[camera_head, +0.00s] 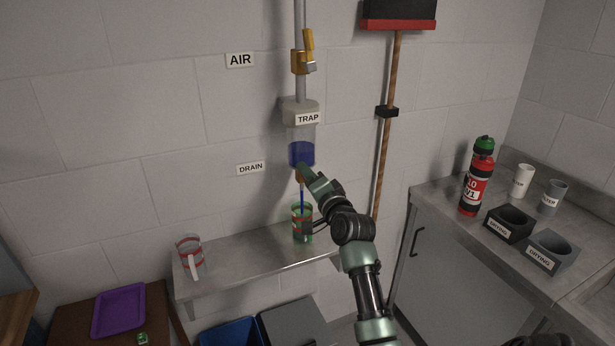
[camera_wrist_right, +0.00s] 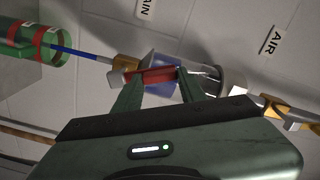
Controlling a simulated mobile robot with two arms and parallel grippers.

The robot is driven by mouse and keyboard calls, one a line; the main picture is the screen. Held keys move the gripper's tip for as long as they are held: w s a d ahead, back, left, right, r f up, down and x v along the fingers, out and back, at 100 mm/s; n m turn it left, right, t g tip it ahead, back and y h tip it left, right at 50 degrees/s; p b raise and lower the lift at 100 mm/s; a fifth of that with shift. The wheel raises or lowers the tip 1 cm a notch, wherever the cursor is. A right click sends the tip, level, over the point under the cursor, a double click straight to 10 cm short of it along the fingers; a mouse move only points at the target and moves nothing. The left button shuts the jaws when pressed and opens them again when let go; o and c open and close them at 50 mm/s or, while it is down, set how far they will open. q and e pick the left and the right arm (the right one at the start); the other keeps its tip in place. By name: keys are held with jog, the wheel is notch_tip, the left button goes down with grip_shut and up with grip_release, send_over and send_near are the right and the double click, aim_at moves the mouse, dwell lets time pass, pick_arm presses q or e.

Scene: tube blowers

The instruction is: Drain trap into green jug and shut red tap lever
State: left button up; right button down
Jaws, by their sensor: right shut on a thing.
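The trap (camera_head: 301,135) hangs on the wall pipe, with blue liquid (camera_head: 301,154) in its clear lower part. A thin blue stream (camera_head: 302,197) runs from the brass tap (camera_wrist_right: 125,66) under it into the green jug (camera_head: 302,232). The jug has red bands and stands upright on the shelf below; it also shows in the wrist view (camera_wrist_right: 28,42). The red tap lever (camera_wrist_right: 152,76) lies between the fingers of my right gripper (camera_wrist_right: 158,84), which is shut on it. In the head view my right gripper (camera_head: 308,176) hides the lever. My left gripper is out of view.
A red-banded clear jug (camera_head: 190,257) stands at the left of the metal shelf (camera_head: 240,258). An orange valve (camera_head: 301,62) sits on the pipe above the trap. A broom (camera_head: 386,130) hangs to the right. The counter at right holds bottles, cups and drying holders.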

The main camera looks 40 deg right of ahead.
jog(key=c, duration=0.8)
grip_release()
jog(key=b+v, duration=0.2)
jog(key=v, duration=0.6)
jog(key=shift+d, duration=0.1)
jog(key=shift+w, duration=0.1)
